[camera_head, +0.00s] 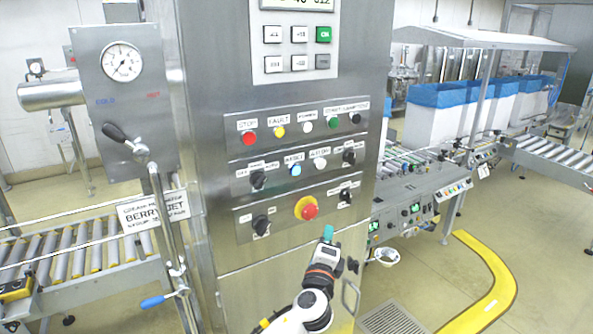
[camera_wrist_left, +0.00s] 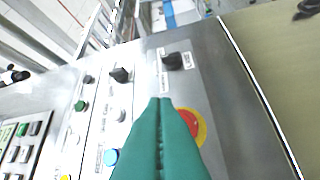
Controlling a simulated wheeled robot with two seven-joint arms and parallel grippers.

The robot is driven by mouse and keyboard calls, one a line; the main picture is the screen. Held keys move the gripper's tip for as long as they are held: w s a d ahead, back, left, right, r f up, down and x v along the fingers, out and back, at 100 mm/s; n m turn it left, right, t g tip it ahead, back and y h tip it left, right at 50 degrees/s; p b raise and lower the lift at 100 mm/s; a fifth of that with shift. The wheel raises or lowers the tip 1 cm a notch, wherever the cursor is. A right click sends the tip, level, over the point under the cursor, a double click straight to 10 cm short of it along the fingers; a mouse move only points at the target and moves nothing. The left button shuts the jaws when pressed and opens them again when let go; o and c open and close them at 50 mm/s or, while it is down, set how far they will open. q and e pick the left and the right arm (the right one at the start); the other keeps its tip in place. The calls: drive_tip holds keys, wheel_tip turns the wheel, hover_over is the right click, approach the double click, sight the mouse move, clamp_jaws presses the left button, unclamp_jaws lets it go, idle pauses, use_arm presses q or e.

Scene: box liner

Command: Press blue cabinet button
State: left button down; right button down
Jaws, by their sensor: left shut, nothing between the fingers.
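The blue button (camera_head: 295,170) glows in the middle row of the steel cabinet's front (camera_head: 230,75), under a white label. It also shows in the left wrist view (camera_wrist_left: 111,157), left of the fingers. My left gripper (camera_head: 328,233) has teal fingers, which are shut and empty. In the head view it is below and to the right of the blue button, just below the red emergency stop. In the left wrist view the fingertips (camera_wrist_left: 160,102) are clear of the blue button and partly cover the emergency stop. My right gripper is in neither view.
The red emergency stop on a yellow ring (camera_head: 307,208) is close to my left gripper. Black knobs (camera_head: 258,180) and a white button (camera_head: 320,163) flank the blue button. A gauge panel with a lever (camera_head: 125,85) stands left. Conveyors and blue-lined boxes (camera_head: 437,95) are at right.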

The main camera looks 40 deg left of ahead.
sight(296, 170)
use_arm(q)
wheel_tip(296, 170, up, 12)
drive_tip(key=s+t+y, duration=0.2)
drive_tip(key=shift+s+f, duration=0.25)
drive_tip(key=shift+s, duration=0.05)
drive_tip(key=shift+a+y, duration=0.1)
drive_tip(key=shift+y, duration=0.2)
drive_tip(key=shift+w+a+b, duration=0.15)
drive_tip(key=shift+w+a, duration=0.4)
drive_tip(key=shift+a, duration=0.8)
drive_tip(key=shift+w+a+b, duration=0.15)
drive_tip(key=shift+w+a, duration=0.45)
drive_tip(key=shift+a, duration=0.75)
drive_tip(key=shift+w+a+b, duration=0.15)
drive_tip(key=shift+w+a, duration=0.4)
drive_tip(key=shift+a, duration=0.8)
drive_tip(key=shift+a, duration=0.15)
drive_tip(key=shift+w+a, duration=0.15)
drive_tip(key=shift+a, duration=0.05)
